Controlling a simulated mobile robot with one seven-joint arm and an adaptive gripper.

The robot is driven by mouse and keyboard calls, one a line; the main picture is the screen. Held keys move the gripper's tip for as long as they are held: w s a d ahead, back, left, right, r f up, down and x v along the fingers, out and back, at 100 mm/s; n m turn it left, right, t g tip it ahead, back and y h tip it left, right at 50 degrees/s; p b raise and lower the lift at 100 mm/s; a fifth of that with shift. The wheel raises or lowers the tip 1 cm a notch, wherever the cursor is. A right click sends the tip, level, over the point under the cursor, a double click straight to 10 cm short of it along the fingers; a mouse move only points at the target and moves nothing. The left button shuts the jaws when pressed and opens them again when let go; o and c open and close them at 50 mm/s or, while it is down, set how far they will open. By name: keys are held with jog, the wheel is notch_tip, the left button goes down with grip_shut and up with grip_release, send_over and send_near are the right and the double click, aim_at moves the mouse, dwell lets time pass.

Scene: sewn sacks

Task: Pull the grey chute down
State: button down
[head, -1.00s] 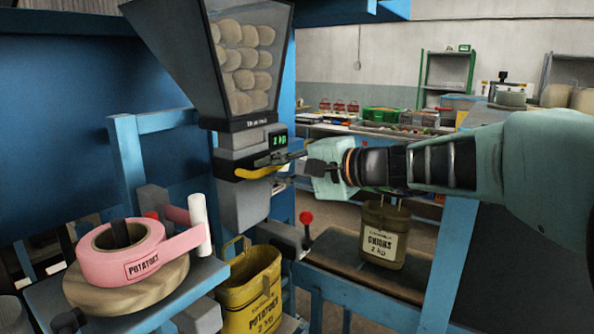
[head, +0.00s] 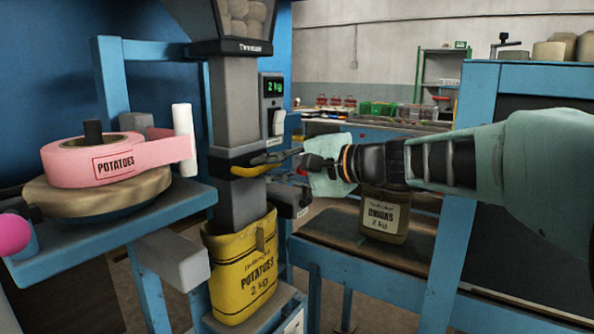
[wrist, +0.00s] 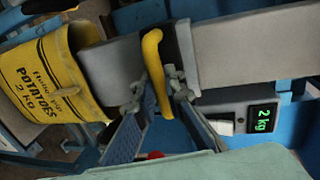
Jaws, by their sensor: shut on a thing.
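The grey chute (head: 238,112) hangs from the hopper, and its lower end reaches into the mouth of the yellow potato sack (head: 246,280). A yellow handle (head: 247,171) sticks out from a dark collar on the chute. My gripper (head: 282,158) is shut on this handle, coming from the right. In the wrist view the fingers (wrist: 155,88) close around the yellow handle (wrist: 156,70), with the chute (wrist: 110,68) behind it and the sack (wrist: 45,82) at left. The chute's bottom end is hidden inside the sack.
A pink "POTATOES" tape roll (head: 110,160) lies on a round wooden piece on the left blue stand. A green display (head: 273,87) reads 2 kg. An onion sack (head: 383,215) stands on a dark belt (head: 375,254) at right. Blue frame posts (head: 456,195) stand near my arm.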

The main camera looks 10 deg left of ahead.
jog(key=shift+f, duration=0.4)
jog(key=c, duration=2)
grip_release()
jog(key=shift+r, duration=0.1)
jog(key=v, duration=0.7)
jog(key=shift+s+d, duration=0.1)
jog(key=shift+d, duration=0.2)
jog(key=shift+r, duration=0.1)
